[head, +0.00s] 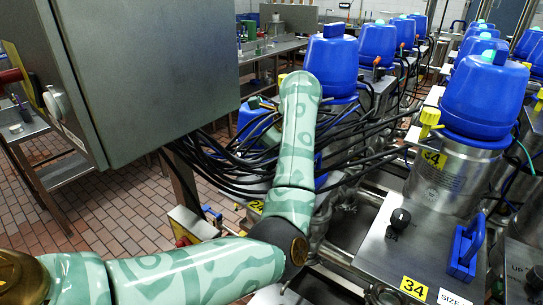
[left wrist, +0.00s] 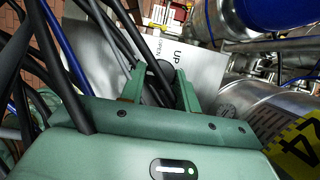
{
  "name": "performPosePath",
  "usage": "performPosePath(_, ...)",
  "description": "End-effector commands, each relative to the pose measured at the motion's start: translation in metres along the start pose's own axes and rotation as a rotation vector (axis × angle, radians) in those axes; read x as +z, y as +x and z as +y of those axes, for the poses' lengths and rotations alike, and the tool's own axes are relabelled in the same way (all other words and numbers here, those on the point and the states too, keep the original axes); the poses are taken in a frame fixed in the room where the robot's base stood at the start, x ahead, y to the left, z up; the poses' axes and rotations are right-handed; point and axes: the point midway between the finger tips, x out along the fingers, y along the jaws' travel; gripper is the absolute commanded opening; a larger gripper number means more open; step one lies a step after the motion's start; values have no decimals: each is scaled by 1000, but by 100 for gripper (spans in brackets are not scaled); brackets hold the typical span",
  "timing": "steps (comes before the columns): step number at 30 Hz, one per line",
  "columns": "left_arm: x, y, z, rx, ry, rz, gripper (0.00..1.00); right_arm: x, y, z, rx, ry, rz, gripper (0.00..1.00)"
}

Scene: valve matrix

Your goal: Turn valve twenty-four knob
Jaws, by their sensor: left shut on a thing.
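In the left wrist view, a dark round knob (left wrist: 163,69) sits on a light metal panel (left wrist: 205,68) printed with UP and OPEN. My left gripper (left wrist: 160,76) has its two green fingers on either side of the knob and is shut on it. A yellow label reading 24 (left wrist: 298,150) is on a steel cylinder at the right of that view. Dark cables cross in front of part of the gripper and knob. In the head view my green left arm reaches to the middle, and its gripper and this knob are hidden. My right gripper is not in view.
Thick black cables (head: 228,165) run beside my left arm from a grey cabinet (head: 150,65). Blue-capped valve 34 (head: 485,95) stands at the right with its own black knob (head: 400,218) and a blue handle (head: 466,246). More blue-capped valves line the back. The brick floor at left is partly clear.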

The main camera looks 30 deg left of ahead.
Motion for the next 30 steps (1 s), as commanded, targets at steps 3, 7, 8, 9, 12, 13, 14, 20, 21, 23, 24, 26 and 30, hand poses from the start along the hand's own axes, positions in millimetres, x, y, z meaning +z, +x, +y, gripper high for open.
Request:
performPosePath(3,0,0,0,-7,17,1,9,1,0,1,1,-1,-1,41)
performPosePath(7,0,0,1,-24,58,1,9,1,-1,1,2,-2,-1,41)
performPosePath(8,-1,0,1,-30,71,1,9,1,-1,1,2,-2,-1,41)
performPosePath(9,-1,0,1,-39,92,2,9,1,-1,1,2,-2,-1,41)
performPosePath(12,-1,-1,1,-66,157,2,9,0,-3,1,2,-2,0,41)
performPosePath(13,0,-1,2,-75,177,2,9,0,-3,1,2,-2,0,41)
performPosePath(14,0,-1,2,-85,201,2,9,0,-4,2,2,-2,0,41)
performPosePath(20,1,-2,4,-154,366,2,9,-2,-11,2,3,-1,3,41)
performPosePath(21,1,-2,4,-167,399,1,9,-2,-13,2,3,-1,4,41)
performPosePath(23,1,-2,4,-187,449,1,9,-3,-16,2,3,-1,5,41)
performPosePath(24,1,-2,4,-201,481,2,9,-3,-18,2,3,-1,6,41)
performPosePath(26,2,-2,5,-220,526,2,9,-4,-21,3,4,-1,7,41)
performPosePath(30,3,-2,6,-259,622,1,9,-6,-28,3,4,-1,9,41)
